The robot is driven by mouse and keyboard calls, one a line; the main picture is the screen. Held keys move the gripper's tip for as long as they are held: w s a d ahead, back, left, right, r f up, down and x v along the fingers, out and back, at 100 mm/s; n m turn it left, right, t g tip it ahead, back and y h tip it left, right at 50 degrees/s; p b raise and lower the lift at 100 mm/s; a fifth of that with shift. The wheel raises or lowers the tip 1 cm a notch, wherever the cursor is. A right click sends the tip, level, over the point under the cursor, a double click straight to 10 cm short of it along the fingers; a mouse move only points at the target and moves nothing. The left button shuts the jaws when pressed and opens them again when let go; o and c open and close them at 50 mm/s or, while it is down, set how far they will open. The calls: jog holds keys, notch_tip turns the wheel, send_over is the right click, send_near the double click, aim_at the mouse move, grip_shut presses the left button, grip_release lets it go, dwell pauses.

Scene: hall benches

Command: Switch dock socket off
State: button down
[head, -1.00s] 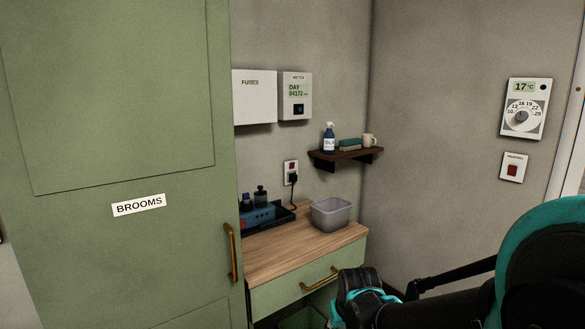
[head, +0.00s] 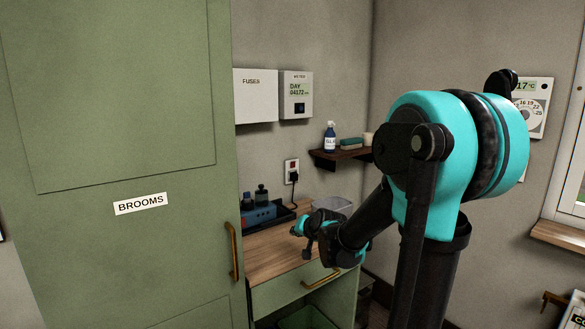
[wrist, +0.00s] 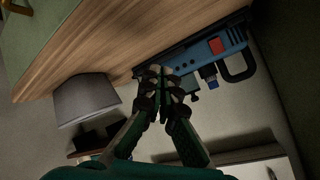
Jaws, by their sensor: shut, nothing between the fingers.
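The socket (head: 292,169) is a white wall plate with a dark red switch at its top, above the wooden counter. A black plug (head: 293,177) sits in its lower part, with a cord running down. The switch is too small to tell its position. My gripper (head: 304,241) is in front of the counter, lower than the socket and apart from it. In the wrist view the fingers of my gripper (wrist: 160,78) are shut with nothing between them. I cannot make out the socket in the wrist view; the fingers may cover it.
A grey tub (head: 334,204) is partly behind my arm. The shelf (head: 338,156), meter (head: 296,94) and fuse box (head: 255,97) are above. The green BROOMS door (head: 120,120) stands left.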

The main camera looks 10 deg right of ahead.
jog(key=w+a+r+m+t+h, duration=0.1)
jog(key=w+r+m+t, duration=0.3)
jog(key=w, duration=0.8)
jog(key=w+a+r+m+t, duration=0.1)
jog(key=w+r+m+t, duration=0.4)
jog(key=w, duration=0.6)
jog(key=w+d+f+m+h, duration=0.1)
jog(key=w+d+m+h, duration=0.1)
jog(key=w+m+h, duration=0.2)
jog(key=w+d+f+m+h, duration=0.1)
jog(key=w+d+m+h, duration=0.2)
jog(key=w+m, duration=0.3)
jog(key=shift+w+f+m+h, duration=0.25)
jog(key=shift+w+m+h, duration=0.15)
jog(key=shift+w+h, duration=0.35)
jog(key=shift+w, duration=0.1)
send_near(294, 162)
jog(key=w+d, duration=0.2)
jog(key=d, duration=0.2)
jog(key=shift+w+a+r, duration=0.4)
jog(key=shift+w+a, duration=0.2)
jog(key=shift+w, duration=0.2)
jog(key=shift+w+a+r, duration=0.45)
jog(key=shift+w+a, duration=0.2)
jog(key=shift+w, duration=0.15)
